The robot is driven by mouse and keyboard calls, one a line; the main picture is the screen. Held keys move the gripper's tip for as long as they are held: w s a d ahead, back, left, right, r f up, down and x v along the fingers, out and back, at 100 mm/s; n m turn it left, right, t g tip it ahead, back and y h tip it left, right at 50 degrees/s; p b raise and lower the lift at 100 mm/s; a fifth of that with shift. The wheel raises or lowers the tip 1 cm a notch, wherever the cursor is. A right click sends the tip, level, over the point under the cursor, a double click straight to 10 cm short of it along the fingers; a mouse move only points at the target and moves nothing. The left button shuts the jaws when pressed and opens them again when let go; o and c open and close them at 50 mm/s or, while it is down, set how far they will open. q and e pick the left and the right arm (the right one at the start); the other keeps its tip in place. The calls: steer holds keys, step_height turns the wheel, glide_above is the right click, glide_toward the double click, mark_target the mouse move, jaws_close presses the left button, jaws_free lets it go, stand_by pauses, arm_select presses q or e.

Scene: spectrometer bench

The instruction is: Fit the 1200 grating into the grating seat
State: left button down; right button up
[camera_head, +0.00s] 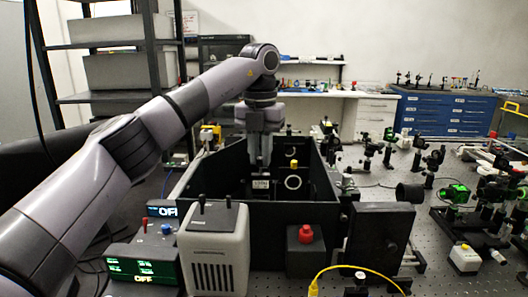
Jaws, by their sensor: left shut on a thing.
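My left gripper (260,162) points straight down inside the open black spectrometer box (290,222), near its back left. Its fingers are shut on a small dark piece, which I take to be the 1200 grating. The piece is mostly hidden against the dark interior. A small pale label (261,184) shows just below the fingertips; it is too small to read, and I cannot tell whether it is on the grating or on the seat. The grating seat itself cannot be made out behind the front wall. My right gripper is not in view.
A grey unit (214,250), a box with a red button (306,236) and a black panel (378,238) stand in front. Several optics posts crowd the bench at right.

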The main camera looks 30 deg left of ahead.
mark_target(261, 174)
arm_select(q)
steer(key=shift+f+b, duration=1.2)
steer(key=shift+f, duration=1.35)
steer(key=shift+f+b, duration=0.65)
steer(key=shift+f, duration=0.65)
steer(key=c, duration=1)
jaws_free()
steer(key=shift+r, duration=3.6)
